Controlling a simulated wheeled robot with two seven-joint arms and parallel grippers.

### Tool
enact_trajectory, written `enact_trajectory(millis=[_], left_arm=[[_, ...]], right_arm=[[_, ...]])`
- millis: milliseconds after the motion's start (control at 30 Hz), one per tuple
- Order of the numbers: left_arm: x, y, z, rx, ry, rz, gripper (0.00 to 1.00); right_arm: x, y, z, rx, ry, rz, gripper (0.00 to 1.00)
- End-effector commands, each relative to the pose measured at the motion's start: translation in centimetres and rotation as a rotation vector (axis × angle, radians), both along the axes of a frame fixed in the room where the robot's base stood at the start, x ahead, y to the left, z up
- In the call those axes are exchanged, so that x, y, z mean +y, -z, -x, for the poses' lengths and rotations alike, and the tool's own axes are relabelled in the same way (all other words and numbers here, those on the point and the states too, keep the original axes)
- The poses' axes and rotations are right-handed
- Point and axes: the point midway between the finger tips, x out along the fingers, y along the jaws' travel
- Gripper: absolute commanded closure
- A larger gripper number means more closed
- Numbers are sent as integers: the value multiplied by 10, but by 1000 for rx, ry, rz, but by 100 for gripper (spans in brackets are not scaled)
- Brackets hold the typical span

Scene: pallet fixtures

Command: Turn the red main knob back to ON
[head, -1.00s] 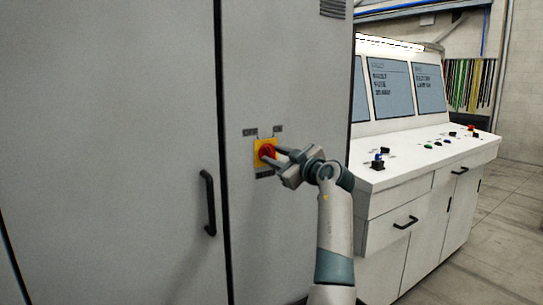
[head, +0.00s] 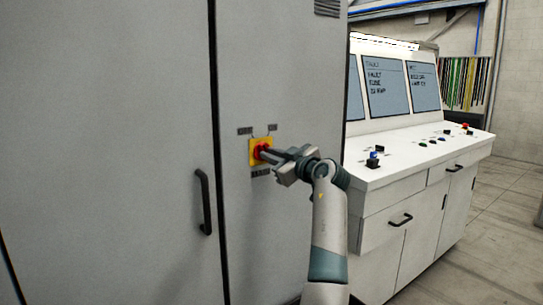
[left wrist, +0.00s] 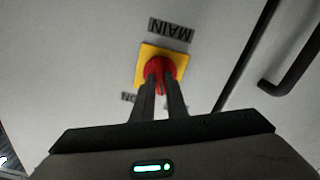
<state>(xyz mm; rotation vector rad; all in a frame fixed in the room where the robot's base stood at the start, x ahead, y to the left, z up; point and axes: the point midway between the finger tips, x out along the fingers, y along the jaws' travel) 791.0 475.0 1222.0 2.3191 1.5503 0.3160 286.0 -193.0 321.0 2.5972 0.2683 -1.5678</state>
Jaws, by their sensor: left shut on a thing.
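The red main knob (head: 260,147) sits on a yellow square plate (head: 253,160) on the grey cabinet door. My left gripper (head: 266,152) comes from the right and is shut on the knob. In the left wrist view, its two dark fingers (left wrist: 161,82) pinch the red grip of the knob (left wrist: 163,65) from both sides. That view is upside down: the MAIN label (left wrist: 170,29) is above the plate and an ON label (left wrist: 130,97) is at lower left. The fingers partly hide the knob and the other label. My right gripper is not in view.
The grey cabinet has a black door handle (head: 205,200) left of the knob. A white control desk (head: 400,165) with buttons and screens (head: 387,88) stands to the right of my arm. Open floor (head: 500,220) lies at the far right.

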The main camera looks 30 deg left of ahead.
Motion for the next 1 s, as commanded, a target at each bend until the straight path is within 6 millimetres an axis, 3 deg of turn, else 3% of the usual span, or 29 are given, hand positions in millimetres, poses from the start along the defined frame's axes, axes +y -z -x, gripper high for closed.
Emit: enact_trajectory(millis=[533,1000], left_arm=[[0,-4,-1,427,-1,-181,100],[0,-4,-2,776,0,-325,100]], right_arm=[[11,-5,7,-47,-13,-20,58],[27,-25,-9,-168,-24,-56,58]])
